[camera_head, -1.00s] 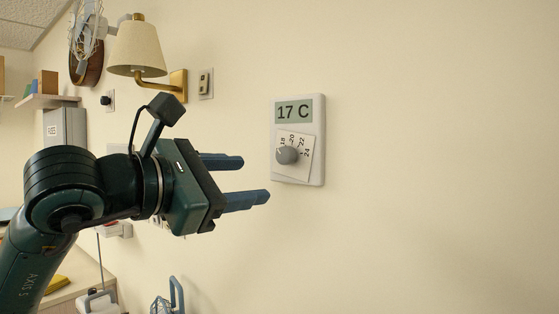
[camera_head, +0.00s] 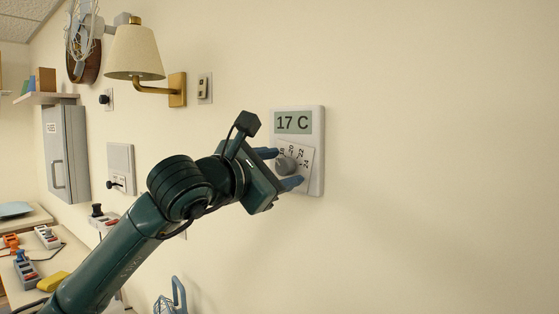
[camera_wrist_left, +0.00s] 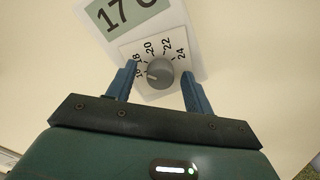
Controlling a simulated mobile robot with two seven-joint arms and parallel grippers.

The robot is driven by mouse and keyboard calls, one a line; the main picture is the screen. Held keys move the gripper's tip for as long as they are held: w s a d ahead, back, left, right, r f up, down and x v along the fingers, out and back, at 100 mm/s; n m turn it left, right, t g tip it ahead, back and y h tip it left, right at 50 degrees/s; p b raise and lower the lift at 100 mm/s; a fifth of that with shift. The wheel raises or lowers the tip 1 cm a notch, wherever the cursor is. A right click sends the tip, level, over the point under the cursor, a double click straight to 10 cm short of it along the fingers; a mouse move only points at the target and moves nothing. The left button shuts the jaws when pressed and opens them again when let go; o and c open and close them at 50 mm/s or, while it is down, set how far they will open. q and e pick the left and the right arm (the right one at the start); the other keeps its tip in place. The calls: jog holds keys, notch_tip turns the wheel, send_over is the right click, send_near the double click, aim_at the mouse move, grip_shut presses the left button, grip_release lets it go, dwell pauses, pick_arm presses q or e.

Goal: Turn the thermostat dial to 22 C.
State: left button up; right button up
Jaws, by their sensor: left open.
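The thermostat (camera_head: 315,150) is a white wall unit whose display (camera_head: 293,122) reads 17 C. Its round grey dial (camera_head: 287,165) sits on a square white scale plate, where 20, 22 and 24 can be read. The dial also shows in the left wrist view (camera_wrist_left: 160,72), with its pointer mark toward the low, left end of the scale. My left gripper (camera_head: 279,169) is open at the thermostat. Its two blue fingers stand on either side of the dial, with a gap to it on both sides in the left wrist view (camera_wrist_left: 158,85). My right gripper is not in view.
A wall lamp (camera_head: 135,52) and a switch plate (camera_head: 204,88) are on the wall to the left. A grey wall cabinet (camera_head: 66,150) hangs farther left, above a counter with several small devices. The wall right of the thermostat is bare.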

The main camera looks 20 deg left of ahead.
pick_arm(q)
jog(key=shift+w+d, duration=0.1)
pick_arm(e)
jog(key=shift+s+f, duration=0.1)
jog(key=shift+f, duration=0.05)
pick_arm(q)
jog(key=shift+c, duration=0.2)
jog(key=c, duration=0.9)
jog(key=shift+c, duration=0.2)
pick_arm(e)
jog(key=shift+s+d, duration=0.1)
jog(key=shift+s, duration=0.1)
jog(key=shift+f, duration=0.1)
